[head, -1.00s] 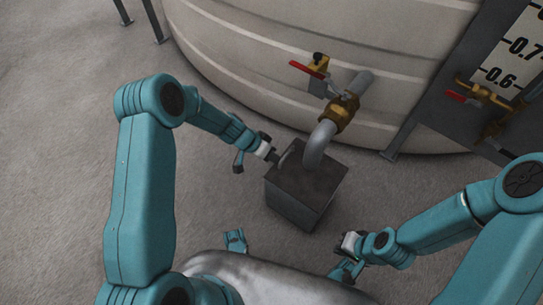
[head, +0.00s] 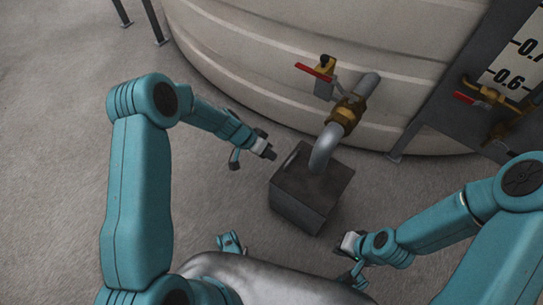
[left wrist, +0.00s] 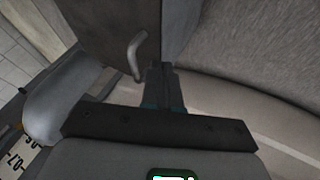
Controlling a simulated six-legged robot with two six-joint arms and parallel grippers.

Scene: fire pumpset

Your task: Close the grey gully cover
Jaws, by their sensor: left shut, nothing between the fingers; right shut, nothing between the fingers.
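The grey gully box (head: 295,205) stands on the floor below the tank outlet. In the left wrist view, the cover (left wrist: 105,40) fills the upper part and carries a curved handle (left wrist: 137,52). My left gripper (head: 271,154) is shut and empty, just left of the box and apart from it in the head view. It also shows in the left wrist view (left wrist: 163,72), near the handle. My right gripper (head: 347,242) is shut and empty, in front of the box at the right.
The pale tank (head: 300,60) rises behind the box. A brass valve (head: 348,110) on the grey pipe (head: 322,152) and a red-handled valve (head: 320,72) stand above. A level gauge (head: 515,75) is at the right.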

